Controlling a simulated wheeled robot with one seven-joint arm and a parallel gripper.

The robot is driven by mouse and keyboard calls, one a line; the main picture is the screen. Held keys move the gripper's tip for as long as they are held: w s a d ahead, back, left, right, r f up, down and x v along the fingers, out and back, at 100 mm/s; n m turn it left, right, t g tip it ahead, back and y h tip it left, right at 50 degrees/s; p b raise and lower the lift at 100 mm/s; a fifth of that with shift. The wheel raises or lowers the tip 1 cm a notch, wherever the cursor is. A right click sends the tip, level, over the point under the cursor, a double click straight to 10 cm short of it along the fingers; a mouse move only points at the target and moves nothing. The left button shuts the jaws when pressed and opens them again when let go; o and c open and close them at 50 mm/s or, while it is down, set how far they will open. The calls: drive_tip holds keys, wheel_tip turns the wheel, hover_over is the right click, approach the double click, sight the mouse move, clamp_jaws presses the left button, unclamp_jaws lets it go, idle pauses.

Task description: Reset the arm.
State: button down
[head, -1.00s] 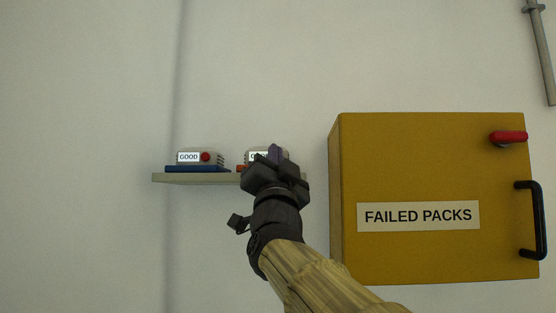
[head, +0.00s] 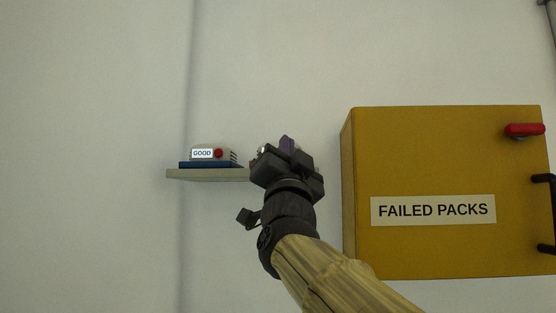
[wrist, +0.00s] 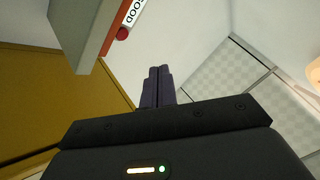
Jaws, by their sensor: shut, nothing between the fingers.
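My gripper (head: 286,148) is raised in front of the right part of the wall shelf in the head view. In the wrist view its two dark purple fingers (wrist: 157,86) are together with nothing between them. The fingers are apart from the shelf edge in the wrist view. My arm and gripper hide the right part of the shelf in the head view.
A shelf (head: 205,175) holds a pack marked GOOD (head: 212,154) on a blue base. A second pack, on a red base (wrist: 116,40), shows partly in the wrist view.

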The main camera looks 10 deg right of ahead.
drive_tip(key=w+a+f+n+g+y+b, duration=0.1)
drive_tip(key=w+f+n+g+y, duration=0.3)
drive_tip(key=f, duration=1)
drive_tip(key=w+a+f+n+g+y+b, duration=0.15)
drive_tip(key=w+f+n+g, duration=0.35)
drive_tip(key=f, duration=0.9)
wheel_tip(320, 180, down, 20)
drive_tip(key=s+d+g+y, duration=0.1)
drive_tip(key=s+g, duration=0.1)
drive_tip(key=g, duration=0.3)
drive_tip(key=s+d+f+g, duration=0.1)
drive_tip(key=s+f+g, duration=0.4)
drive_tip(key=s+f, duration=0.5)
drive_tip(key=s+d+f+n+g+b, duration=0.1)
drive_tip(key=s+f+g, duration=0.4)
drive_tip(key=s+f, duration=0.6)
wheel_tip(320, 180, down, 4)
drive_tip(key=shift+d, duration=0.4)
